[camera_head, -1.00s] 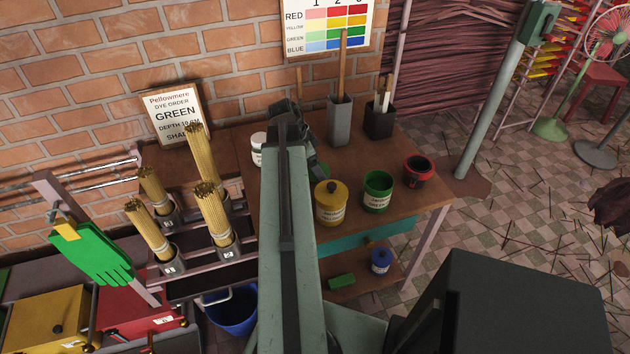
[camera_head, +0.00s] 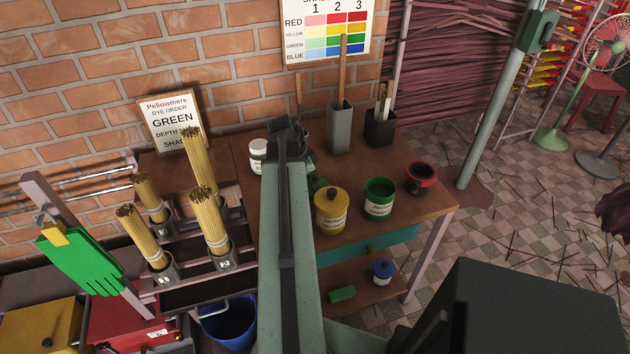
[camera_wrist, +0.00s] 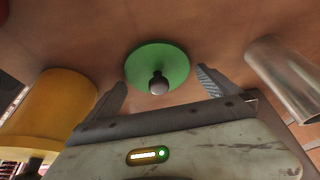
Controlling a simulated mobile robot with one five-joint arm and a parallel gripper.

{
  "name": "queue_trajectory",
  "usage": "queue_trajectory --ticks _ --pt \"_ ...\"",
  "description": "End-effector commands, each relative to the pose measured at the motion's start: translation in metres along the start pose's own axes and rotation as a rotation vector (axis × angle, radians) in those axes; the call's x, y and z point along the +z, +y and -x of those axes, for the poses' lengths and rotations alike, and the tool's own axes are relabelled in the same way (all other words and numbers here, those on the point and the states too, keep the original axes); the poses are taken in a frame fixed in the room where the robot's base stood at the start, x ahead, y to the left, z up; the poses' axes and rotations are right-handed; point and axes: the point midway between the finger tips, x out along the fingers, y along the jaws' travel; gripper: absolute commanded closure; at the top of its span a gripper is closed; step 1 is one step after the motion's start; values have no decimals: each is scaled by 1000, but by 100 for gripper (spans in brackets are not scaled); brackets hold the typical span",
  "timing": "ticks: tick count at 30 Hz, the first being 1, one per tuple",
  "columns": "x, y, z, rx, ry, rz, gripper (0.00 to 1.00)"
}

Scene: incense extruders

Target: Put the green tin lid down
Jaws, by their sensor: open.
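The green tin lid (camera_wrist: 157,66), a round disc with a dark knob, lies on the brown tabletop in the wrist view. My gripper (camera_wrist: 162,80) is open, with its two fingers apart on either side of the lid's near edge; I see no contact with it. In the head view my gripper (camera_head: 290,128) is over the back of the table, and my arm hides most of the area around the lid. The open green tin (camera_head: 379,198) stands at the table's front right, without a lid.
The yellow lidded tin (camera_head: 331,210) stands left of the green tin, and a red pot (camera_head: 421,178) right of it. A white jar (camera_head: 258,155) is left of my arm. A grey holder (camera_head: 340,128) stands behind. A metal cylinder (camera_wrist: 284,77) is right of the lid.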

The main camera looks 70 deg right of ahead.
Motion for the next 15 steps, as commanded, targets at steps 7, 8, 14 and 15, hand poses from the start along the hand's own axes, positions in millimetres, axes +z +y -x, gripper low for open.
queue_trajectory --ticks 7,8,14,15 --pt "-3 0 23 0 0 1 0" --pt "-4 0 29 -1 0 2 0" --pt "-5 0 75 -2 0 2 0" --pt "-5 0 85 -1 0 2 0"
